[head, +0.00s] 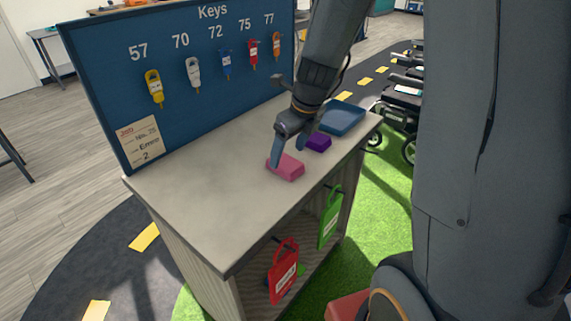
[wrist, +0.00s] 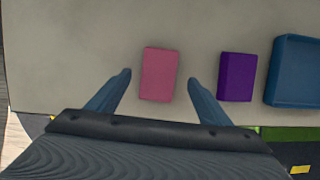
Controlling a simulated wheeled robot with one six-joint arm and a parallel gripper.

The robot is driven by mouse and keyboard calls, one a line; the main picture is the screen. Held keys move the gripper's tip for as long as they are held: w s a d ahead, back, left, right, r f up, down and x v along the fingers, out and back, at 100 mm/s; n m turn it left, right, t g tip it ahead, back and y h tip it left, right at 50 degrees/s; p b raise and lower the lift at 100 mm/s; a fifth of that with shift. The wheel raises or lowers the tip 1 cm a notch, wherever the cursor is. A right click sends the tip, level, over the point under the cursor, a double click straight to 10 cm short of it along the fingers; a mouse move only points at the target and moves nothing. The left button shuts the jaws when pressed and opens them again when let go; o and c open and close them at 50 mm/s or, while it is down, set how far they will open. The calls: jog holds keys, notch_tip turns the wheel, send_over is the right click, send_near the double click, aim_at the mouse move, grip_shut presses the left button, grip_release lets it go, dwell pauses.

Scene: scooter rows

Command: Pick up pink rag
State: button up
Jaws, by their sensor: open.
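The pink rag (head: 286,167) is a small folded block lying flat on the grey counter top (head: 205,195). In the wrist view the pink rag (wrist: 158,74) lies ahead of and between the two spread fingers. My gripper (head: 279,150) is above the counter, pointing down close to the rag. In the wrist view my gripper (wrist: 160,82) is open and empty, with a finger to each side of the rag. I cannot tell whether a fingertip touches it.
A purple block (head: 318,142) lies just right of the rag, close to the right finger. A blue tray (head: 343,118) stands beyond it. A key board (head: 180,70) rises along the counter's back. Red (head: 284,275) and green tags (head: 330,220) hang below the front edge. The left counter is clear.

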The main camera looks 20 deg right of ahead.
aim_at(287, 162)
jog(key=shift+x, duration=1.5)
jog(key=shift+s, duration=0.15)
jog(key=shift+c, duration=0.2)
jog(key=c, duration=1.1)
jog(key=shift+r, duration=0.1)
notch_tip(287, 162, up, 10)
